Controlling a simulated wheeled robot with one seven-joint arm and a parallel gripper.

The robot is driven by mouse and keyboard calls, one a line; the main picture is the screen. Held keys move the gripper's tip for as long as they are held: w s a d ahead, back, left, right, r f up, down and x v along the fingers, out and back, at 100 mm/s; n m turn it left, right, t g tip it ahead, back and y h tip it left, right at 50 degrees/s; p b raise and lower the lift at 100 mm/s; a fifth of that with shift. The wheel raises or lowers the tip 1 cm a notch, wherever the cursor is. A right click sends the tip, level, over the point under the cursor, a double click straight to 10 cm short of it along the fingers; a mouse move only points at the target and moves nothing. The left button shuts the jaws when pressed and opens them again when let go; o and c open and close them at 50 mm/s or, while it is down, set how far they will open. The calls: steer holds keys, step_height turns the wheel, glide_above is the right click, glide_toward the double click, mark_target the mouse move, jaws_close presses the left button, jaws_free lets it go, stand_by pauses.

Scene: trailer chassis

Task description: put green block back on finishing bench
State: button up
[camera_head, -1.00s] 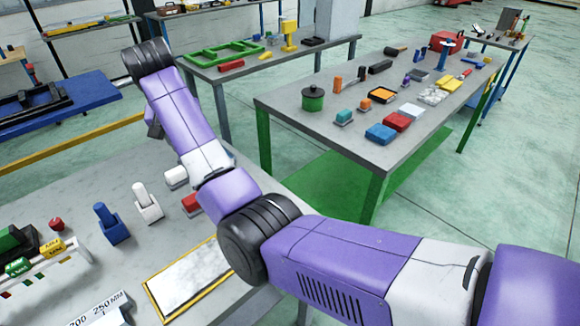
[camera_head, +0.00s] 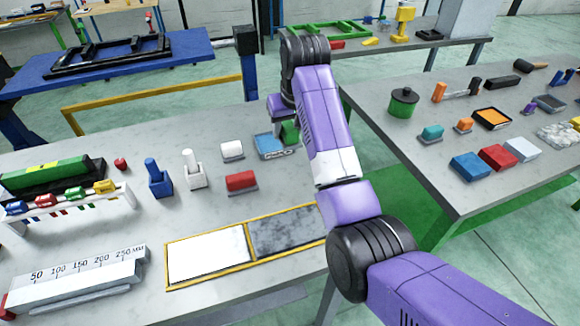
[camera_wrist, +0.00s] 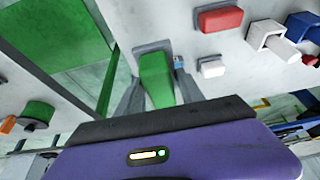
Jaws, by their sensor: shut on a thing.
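A green block (camera_wrist: 157,82) is between the two fingers of my gripper (camera_wrist: 158,76), and the gripper is shut on it. In the head view the block (camera_head: 290,132) shows partly behind my arm, at the far right of the grey bench (camera_head: 110,150). It is beside or over a blue tray (camera_head: 270,144) with a pale label. In the wrist view a grey plate (camera_wrist: 151,46) shows at the block's far end. I cannot tell whether the block touches the bench or hangs just above it. My gripper (camera_head: 279,120) is mostly hidden in the head view.
A white block (camera_head: 231,149) and a red block (camera_head: 241,181) on grey bases stand left of the tray. A yellow-framed panel (camera_head: 208,254) and a ruler block (camera_head: 85,275) lie nearer. A second table (camera_head: 435,170) with several items stands right, across a gap.

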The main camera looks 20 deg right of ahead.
mark_target(293, 148)
step_height(293, 148, down, 14)
steer(key=shift+a+f+p, duration=0.1)
steer(key=shift+p, duration=0.6)
steer(key=o, duration=1.2)
steer(key=shift+f, duration=0.1)
steer(key=shift+s+r, duration=0.15)
steer(key=shift+r, duration=0.45)
steer(key=v, duration=1.1)
steer(key=shift+s+b, duration=0.1)
steer(key=shift+b, duration=0.2)
